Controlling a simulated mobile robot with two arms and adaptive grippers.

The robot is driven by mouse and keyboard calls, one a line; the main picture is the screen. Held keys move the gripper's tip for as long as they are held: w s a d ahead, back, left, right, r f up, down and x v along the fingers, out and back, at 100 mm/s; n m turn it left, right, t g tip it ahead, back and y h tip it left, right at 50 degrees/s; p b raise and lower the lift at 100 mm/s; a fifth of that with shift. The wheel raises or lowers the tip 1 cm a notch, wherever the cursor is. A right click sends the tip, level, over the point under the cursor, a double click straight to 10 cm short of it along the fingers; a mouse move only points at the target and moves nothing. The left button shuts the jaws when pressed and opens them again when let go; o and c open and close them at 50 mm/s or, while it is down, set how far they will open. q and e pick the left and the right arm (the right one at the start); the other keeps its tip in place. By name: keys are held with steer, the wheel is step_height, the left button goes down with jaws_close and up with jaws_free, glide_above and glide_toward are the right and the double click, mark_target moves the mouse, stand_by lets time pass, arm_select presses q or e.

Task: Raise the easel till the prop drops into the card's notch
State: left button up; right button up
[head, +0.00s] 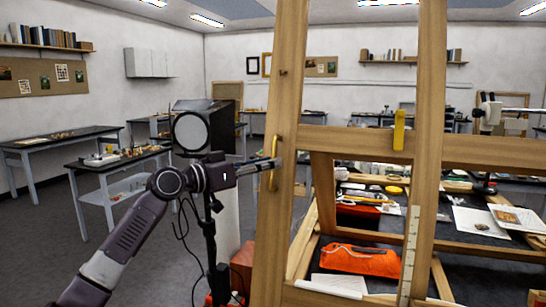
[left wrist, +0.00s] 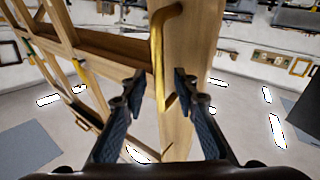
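The wooden easel (head: 429,190) stands close in front of me, its frame filling the middle and right of the head view. A brass handle (head: 274,148) is fixed to its left post (head: 288,80). My left gripper (head: 262,166) is at this handle. In the left wrist view, the fingers of my left gripper (left wrist: 158,92) are apart, one on either side of the handle (left wrist: 157,65), with visible gaps. A pale marked strip (head: 411,245), perhaps the card, runs down the right upright. I cannot make out its notch or which part is the prop. My right gripper is out of view.
Behind the easel, a dark table (head: 450,264) holds papers, an orange cloth bundle (head: 360,260) and small tools. A black lamp on a stand (head: 190,130) is just behind my left arm, with hanging cables. Open floor (head: 50,230) lies at the left.

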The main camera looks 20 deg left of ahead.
arm_select(q)
steer(key=shift+x, duration=1.1)
jaws_close()
